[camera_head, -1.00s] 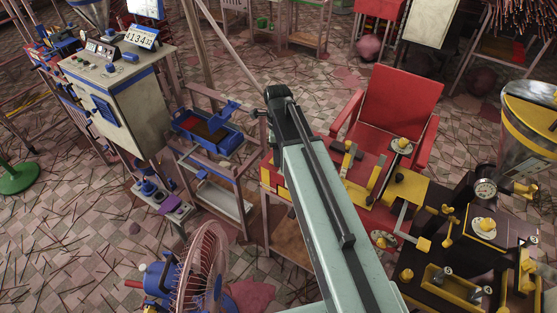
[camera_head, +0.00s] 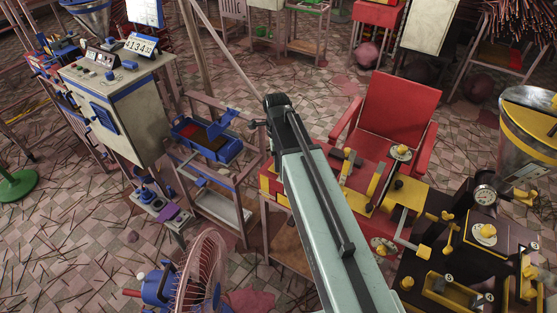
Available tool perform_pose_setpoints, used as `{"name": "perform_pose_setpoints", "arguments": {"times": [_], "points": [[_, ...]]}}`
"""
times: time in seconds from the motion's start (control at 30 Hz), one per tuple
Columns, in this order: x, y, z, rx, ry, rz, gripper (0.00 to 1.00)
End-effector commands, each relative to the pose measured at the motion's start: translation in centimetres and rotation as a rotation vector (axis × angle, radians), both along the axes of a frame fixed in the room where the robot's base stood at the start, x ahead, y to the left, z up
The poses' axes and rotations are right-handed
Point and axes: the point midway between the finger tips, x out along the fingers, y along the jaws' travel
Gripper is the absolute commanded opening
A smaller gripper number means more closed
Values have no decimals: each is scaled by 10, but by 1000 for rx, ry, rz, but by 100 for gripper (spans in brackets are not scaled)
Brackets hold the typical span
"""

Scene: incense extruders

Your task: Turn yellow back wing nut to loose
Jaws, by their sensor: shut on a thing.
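My arm runs from the bottom edge up to the middle of the view and ends in a dark joint. My gripper does not show; the arm hides whatever lies behind and below it. Several yellow knobs and nuts show on the dark extruder (camera_head: 420,265) at the right. One yellow knob (camera_head: 486,231) sits on a pale round plate there, and a yellow winged part (camera_head: 447,217) stands left of it. Another yellow knob (camera_head: 402,151) sits on a round plate by the red chair. I cannot tell which is the back wing nut or whether one is hidden.
A red chair (camera_head: 400,105) stands behind the extruder, with a steel hopper (camera_head: 530,115) at the right. A blue tray (camera_head: 215,150) on a stand is left of my arm. A fan (camera_head: 200,270) stands at the lower left. Stick-littered floor (camera_head: 75,230) is open at the left.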

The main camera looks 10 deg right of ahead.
Motion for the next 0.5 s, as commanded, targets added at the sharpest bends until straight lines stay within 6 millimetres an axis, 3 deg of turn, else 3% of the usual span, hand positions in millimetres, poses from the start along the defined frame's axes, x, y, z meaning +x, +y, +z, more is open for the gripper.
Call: {"name": "perform_pose_setpoints", "arguments": {"times": [0.5], "points": [[1,2,0,3,-3,323,1]]}}
